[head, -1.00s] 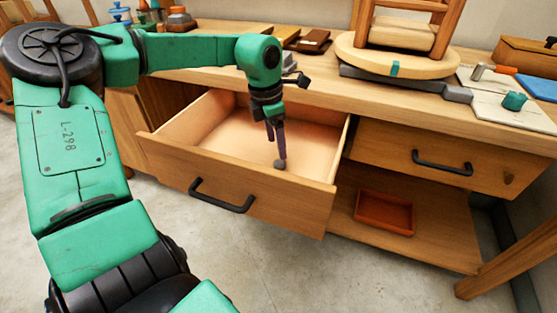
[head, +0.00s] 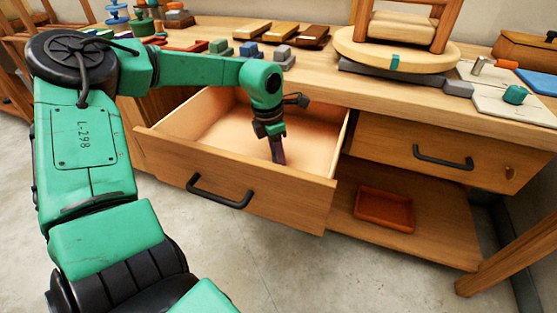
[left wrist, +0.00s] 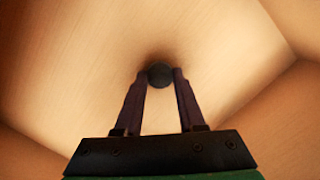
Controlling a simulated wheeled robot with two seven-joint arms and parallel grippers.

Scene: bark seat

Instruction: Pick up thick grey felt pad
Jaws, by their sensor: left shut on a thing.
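The thick grey felt pad (left wrist: 160,75) is a small dark round piece in the left wrist view. It sits between the fingertips of my left gripper (left wrist: 161,77), which is shut on it, with a finger against each side. In the head view my left gripper (head: 279,160) points down inside the open drawer (head: 228,190), near its right part. The pad cannot be made out there, hidden at the fingers. Whether it touches the drawer floor is not clear. My right gripper is not in view.
The drawer walls stand around my left gripper. Above is the bench top (head: 400,92) with a round turntable (head: 395,52), small coloured blocks and tools. A closed drawer (head: 435,155) is to the right, with a red tray (head: 384,208) on the shelf below.

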